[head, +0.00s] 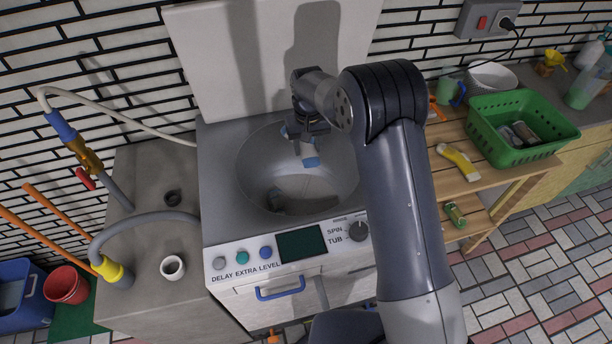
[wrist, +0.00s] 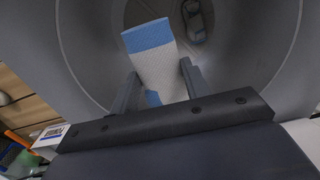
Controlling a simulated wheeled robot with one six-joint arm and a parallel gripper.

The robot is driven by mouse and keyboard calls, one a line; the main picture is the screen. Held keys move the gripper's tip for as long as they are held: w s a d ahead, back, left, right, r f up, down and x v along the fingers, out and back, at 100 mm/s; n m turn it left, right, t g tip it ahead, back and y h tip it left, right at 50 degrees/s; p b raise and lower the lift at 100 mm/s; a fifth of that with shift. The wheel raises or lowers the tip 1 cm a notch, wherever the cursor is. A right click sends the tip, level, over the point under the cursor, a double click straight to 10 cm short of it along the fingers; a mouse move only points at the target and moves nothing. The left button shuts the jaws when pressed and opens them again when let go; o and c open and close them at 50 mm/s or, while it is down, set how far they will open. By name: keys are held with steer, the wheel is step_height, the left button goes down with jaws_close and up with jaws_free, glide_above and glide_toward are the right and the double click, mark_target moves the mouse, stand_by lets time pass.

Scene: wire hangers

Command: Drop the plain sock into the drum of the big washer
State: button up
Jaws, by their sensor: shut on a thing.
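A plain white sock with a blue cuff (wrist: 158,68) is held between the two fingers of my gripper (wrist: 158,88) in the wrist view. In the head view the sock (head: 311,161) hangs below my gripper (head: 306,138), over the open drum (head: 255,165) of the big washer (head: 218,160). The gripper is shut on the sock. My arm hides the drum's right side.
The raised lid (head: 235,60) stands behind the drum.

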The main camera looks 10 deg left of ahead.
steer(key=shift+w+f, duration=0.1)
steer(key=shift+w, duration=0.1)
steer(key=shift+f, duration=0.15)
step_height(320, 180, down, 5)
steer(key=b, duration=0.3)
steer(key=shift+f, duration=0.2)
steer(key=o, duration=1)
steer(key=shift+o, duration=0.2)
steer(key=shift+r, duration=0.1)
